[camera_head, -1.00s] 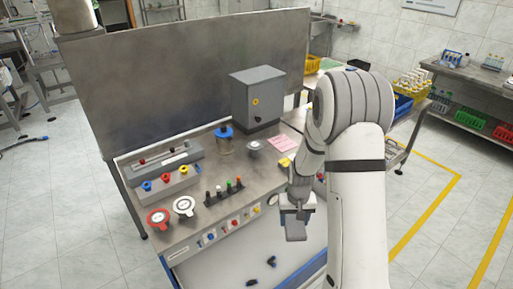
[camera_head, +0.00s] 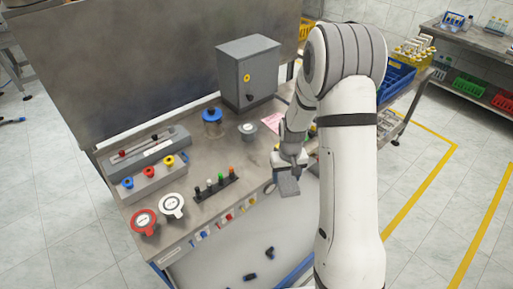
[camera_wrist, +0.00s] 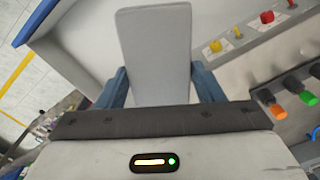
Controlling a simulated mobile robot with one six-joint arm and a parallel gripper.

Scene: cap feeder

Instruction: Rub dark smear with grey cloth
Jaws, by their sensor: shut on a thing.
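My gripper (camera_head: 289,172) is shut on a flat grey piece, which looks like the grey cloth (camera_head: 288,187). It is at the front right edge of the steel bench, and the grey piece hangs below it. In the wrist view, the grey cloth (camera_wrist: 155,50) sticks out as a stiff-looking slab between the blue fingers (camera_wrist: 162,85). I cannot make out a dark smear in either view; my arm covers the right part of the bench.
A grey box (camera_head: 247,72), a blue-capped jar (camera_head: 212,128) and a rack of coloured pegs (camera_head: 215,190) stand on the bench (camera_head: 185,143). A red-ringed disc (camera_head: 143,222) lies front left. Below the front is a pale tray (camera_head: 225,262) with small black pieces (camera_head: 269,253).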

